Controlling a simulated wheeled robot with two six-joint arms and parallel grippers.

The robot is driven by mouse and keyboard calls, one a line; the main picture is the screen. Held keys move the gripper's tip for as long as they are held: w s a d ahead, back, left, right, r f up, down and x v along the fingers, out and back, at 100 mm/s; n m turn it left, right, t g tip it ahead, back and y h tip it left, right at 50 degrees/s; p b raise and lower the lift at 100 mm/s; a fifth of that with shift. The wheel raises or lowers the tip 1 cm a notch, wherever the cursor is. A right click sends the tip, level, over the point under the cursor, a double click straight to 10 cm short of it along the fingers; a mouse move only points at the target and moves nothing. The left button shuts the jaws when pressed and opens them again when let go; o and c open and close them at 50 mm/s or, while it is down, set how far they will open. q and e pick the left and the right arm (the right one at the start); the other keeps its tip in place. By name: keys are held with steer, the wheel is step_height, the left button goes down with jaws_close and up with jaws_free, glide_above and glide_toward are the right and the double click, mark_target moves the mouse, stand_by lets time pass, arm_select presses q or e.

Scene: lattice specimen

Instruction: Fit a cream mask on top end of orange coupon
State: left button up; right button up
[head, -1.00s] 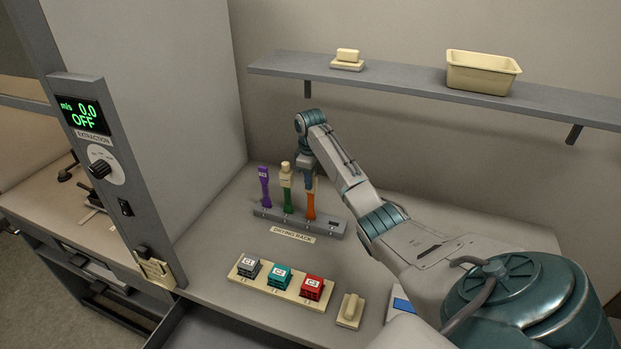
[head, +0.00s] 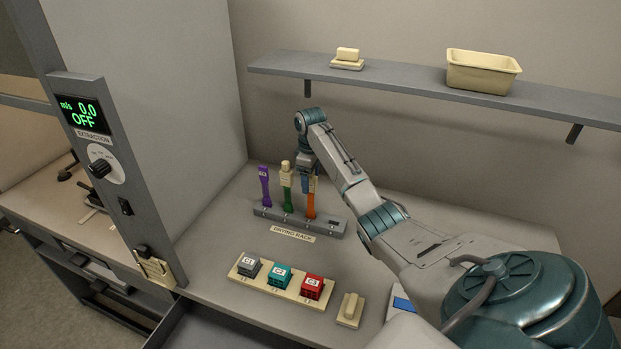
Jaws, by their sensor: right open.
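The orange coupon (head: 311,206) stands upright in the drying rack (head: 270,214), in the right-hand part of the row. My right gripper (head: 309,186) is open and points down at the coupon's top end, its fingers around or just in front of it. A small cream patch (head: 317,184) shows beside the fingers at the top of the orange coupon. It looks like a cream mask, but the fingers hide most of it and I cannot tell how it is seated. My left gripper is not in view.
A green coupon (head: 287,199) with a cream top piece (head: 286,168) and a purple coupon (head: 265,188) stand close on the left. In front are grey (head: 249,266), teal (head: 279,275) and red (head: 312,287) blocks. A shelf (head: 400,86) runs above.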

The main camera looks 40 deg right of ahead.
steer(key=shift+r, duration=2.4)
